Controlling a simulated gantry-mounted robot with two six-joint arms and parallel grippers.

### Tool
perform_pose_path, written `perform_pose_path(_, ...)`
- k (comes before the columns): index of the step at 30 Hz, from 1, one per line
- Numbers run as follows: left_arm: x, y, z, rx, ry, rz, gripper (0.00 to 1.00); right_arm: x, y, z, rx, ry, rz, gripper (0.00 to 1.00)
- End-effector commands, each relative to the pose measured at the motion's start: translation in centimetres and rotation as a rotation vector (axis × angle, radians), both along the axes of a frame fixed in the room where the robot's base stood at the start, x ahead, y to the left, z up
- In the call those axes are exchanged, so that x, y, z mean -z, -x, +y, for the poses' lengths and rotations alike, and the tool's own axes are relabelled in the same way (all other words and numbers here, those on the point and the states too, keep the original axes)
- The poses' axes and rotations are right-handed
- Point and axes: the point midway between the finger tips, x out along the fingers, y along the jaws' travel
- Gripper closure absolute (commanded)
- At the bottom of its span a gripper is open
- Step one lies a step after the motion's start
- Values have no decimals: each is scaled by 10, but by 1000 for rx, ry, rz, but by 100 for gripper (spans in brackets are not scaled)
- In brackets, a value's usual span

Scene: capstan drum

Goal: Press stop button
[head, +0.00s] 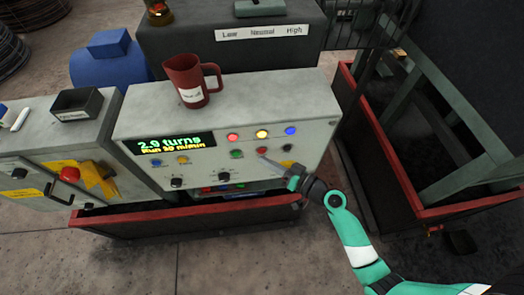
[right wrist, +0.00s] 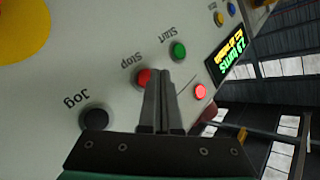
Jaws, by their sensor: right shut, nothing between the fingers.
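The red stop button (head: 261,151) is on the sloped front of the grey control panel (head: 215,115), in the lower row at the right. In the right wrist view the stop button (right wrist: 143,75) shows beside its "Stop" label, partly covered by my fingers. My right gripper (head: 267,161) is shut and empty, its tips at the stop button. In the right wrist view the shut fingers (right wrist: 159,72) overlap the button's edge; I cannot tell whether they touch it. My left gripper is not in view.
A green start button (head: 236,154) and a black jog button (head: 287,148) flank the stop button. Red, yellow and blue lamps sit above. The display (head: 171,144) reads "2.9 turns" and "Run 30 m/min". A dark red mug (head: 186,75) stands on the panel top.

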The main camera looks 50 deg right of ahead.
Motion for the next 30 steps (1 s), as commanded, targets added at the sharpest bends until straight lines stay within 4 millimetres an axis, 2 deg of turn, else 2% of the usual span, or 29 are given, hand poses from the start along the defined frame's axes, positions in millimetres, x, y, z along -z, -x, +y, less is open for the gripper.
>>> perform_pose_path(20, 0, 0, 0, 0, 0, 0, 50, 0, 0, 0, 0, 0, 0, 100)
perform_pose_path(30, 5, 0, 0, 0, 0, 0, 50, 0, -7, -6, 1, -1, -1, 100)
